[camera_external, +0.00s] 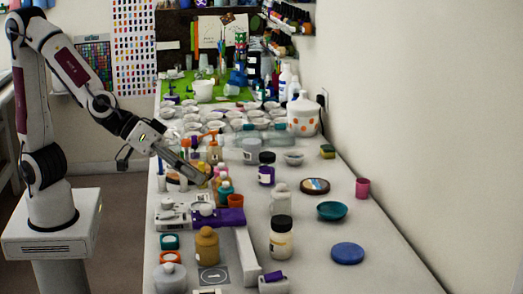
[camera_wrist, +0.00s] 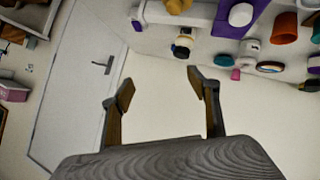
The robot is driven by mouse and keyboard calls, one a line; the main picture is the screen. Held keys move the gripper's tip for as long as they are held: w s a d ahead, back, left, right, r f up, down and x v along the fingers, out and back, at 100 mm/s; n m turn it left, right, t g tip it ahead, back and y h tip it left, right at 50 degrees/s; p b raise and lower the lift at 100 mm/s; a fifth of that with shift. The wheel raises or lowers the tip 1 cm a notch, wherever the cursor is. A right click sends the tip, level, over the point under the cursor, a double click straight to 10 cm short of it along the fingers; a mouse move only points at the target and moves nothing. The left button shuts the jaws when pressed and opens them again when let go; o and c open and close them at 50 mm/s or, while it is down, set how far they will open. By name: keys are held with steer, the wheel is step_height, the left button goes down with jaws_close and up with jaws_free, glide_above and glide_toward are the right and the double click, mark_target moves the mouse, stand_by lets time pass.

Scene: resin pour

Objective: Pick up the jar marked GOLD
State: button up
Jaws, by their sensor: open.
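No label reading GOLD is legible in either view. In the external view a gold-coloured jar (camera_external: 207,247) stands upright at the front of the table. A clear jar with a black lid and pale contents (camera_external: 281,240) stands to its right. My gripper (camera_external: 203,180) is above the middle left of the table, beyond the gold-coloured jar and apart from it. In the wrist view my gripper (camera_wrist: 162,88) is open, with nothing between its fingers. A gold-brown object (camera_wrist: 178,6) is cut off at that view's top edge; I cannot tell if it is the same jar.
Small coloured bottles (camera_external: 223,180) stand close by my gripper. A purple block (camera_external: 228,217), a white bar (camera_external: 246,257) and a white device (camera_external: 173,215) surround the gold-coloured jar. A blue disc (camera_external: 347,253) lies at right. The front right tabletop is mostly clear.

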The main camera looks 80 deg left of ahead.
mark_target(197, 247)
steer(key=d+f+y, duration=0.1)
steer(key=f, duration=0.1)
steer(key=d+f+n+t+y, duration=0.1)
steer(key=f, duration=0.1)
steer(key=w+d+f+y, duration=0.1)
steer(key=d+f, duration=0.1)
steer(key=shift+d+f+n, duration=0.1)
steer(key=shift+f+n, duration=0.15)
steer(key=shift+n, duration=0.05)
steer(key=s+f+y, duration=0.1)
steer(key=f, duration=0.1)
steer(key=s+f+t+y, duration=0.1)
steer(key=s+f+y, duration=0.1)
steer(key=f, duration=0.1)
steer(key=s+f+y, duration=0.1)
steer(key=s+f, duration=0.1)
steer(key=f, duration=0.1)
steer(key=shift+s+f+y, duration=0.15)
steer(key=shift+y, duration=0.25)
steer(key=shift+s+f, duration=0.45)
steer(key=shift+s, duration=0.05)
steer(key=shift+w, duration=0.1)
steer(key=shift+a+x, duration=0.2)
steer(key=shift+x, duration=1.05)
steer(key=shift+w, duration=0.1)
